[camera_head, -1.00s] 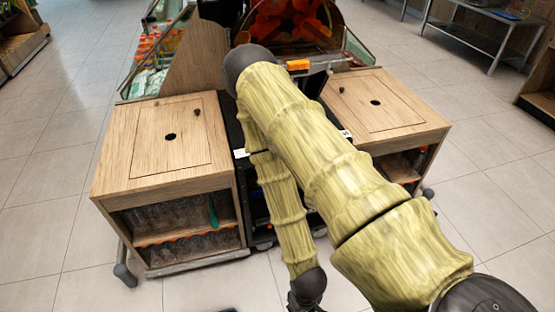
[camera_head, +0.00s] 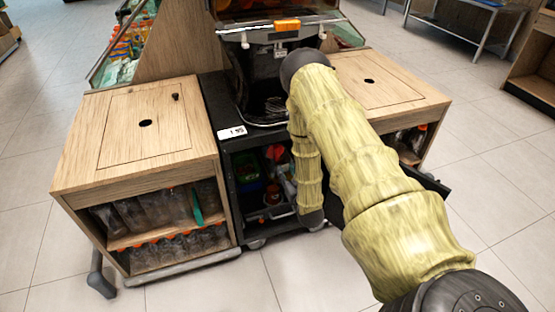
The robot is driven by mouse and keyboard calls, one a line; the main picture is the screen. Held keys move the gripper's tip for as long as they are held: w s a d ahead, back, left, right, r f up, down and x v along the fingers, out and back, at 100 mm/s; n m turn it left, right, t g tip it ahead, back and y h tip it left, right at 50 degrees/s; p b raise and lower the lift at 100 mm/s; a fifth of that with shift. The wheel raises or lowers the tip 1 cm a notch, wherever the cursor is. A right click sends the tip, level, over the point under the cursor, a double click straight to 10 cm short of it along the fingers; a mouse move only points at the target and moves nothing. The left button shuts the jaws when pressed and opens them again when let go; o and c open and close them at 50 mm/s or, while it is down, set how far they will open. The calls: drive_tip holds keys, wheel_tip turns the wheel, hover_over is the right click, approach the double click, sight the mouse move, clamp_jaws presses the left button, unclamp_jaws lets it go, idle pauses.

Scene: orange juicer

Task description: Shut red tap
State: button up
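The black juicer (camera_head: 262,75) stands between two wooden side cabinets, with an orange label (camera_head: 287,24) on its front. I cannot make out a red tap; my arm covers part of the juicer's front and its base. Small red and orange items show in the open dark compartment (camera_head: 247,205) below the juicer, too small to name surely. My arm crosses the picture from the lower right to the juicer, and its forearm hangs down in front of the compartment. My gripper cannot be made out; the forearm ends at a dark joint near the compartment's lower right.
The left wooden cabinet (camera_head: 105,135) has a top with a round hole and shelves of bottles (camera_head: 150,208). The right wooden cabinet (camera_head: 375,85) has a similar top. A dark panel (camera_head: 428,181) juts out to the right of my arm. The tiled floor (camera_head: 215,288) in front is clear.

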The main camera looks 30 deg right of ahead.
sight(277, 152)
drive_tip(key=x, duration=1.1)
drive_tip(key=shift+d+r, duration=0.2)
clamp_jaws()
